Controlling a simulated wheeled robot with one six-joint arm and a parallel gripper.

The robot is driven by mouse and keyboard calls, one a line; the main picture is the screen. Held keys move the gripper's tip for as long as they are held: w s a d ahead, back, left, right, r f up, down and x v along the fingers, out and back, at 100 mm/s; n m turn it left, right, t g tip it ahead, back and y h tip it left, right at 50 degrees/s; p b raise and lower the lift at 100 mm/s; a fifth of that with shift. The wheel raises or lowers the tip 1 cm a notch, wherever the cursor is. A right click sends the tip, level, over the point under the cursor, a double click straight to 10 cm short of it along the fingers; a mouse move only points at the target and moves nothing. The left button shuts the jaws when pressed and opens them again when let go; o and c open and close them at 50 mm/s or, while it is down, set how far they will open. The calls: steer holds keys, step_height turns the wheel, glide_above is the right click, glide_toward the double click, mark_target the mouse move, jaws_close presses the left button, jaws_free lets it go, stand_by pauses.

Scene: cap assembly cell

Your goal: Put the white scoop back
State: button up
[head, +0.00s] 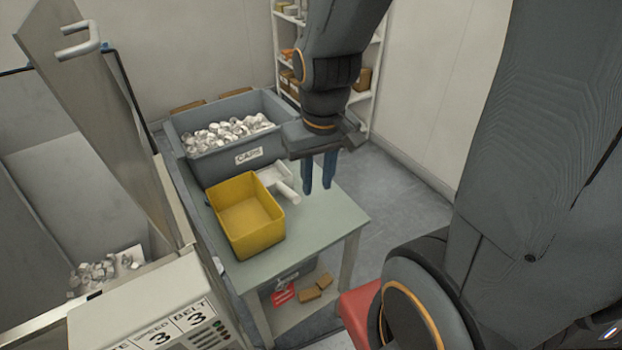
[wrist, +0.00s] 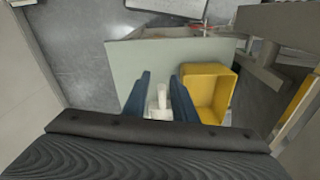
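The white scoop (head: 272,173) lies on the grey-green table (head: 325,222), beside the yellow bin and in front of the grey bin marked CAPS. Its handle (head: 288,193) points toward the front right. My gripper (head: 317,187) hangs fingers down, just right of the handle in the head view, with its two blue fingers apart and nothing held. In the wrist view the scoop (wrist: 161,100) shows between the open fingers (wrist: 160,75), seemingly below them. Its lower part there is partly hidden by my gripper body.
The grey CAPS bin (head: 205,165), full of whitish caps, stands at the table's back. The empty yellow bin (head: 229,243) stands at the left front. A machine with a raised panel (head: 95,110) is at left. The table's right part is clear.

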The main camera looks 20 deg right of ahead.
steer(key=w+d+f+t+h+p, duration=0.1)
steer(key=w+d, duration=0.2)
steer(key=w, duration=0.4)
steer(key=n+t+y+p, duration=0.2)
steer(key=p, duration=0.1)
glide_toward(286, 168)
steer(key=shift+x, duration=0.85)
steer(key=shift+b+x, duration=1.2)
steer(key=shift+x, duration=0.4)
steer(key=b+x, duration=0.2)
steer(key=x, duration=0.1)
steer(key=b+x, duration=0.2)
steer(key=shift+s+d+f, duration=0.15)
steer(key=shift+s, duration=0.25)
jaws_close()
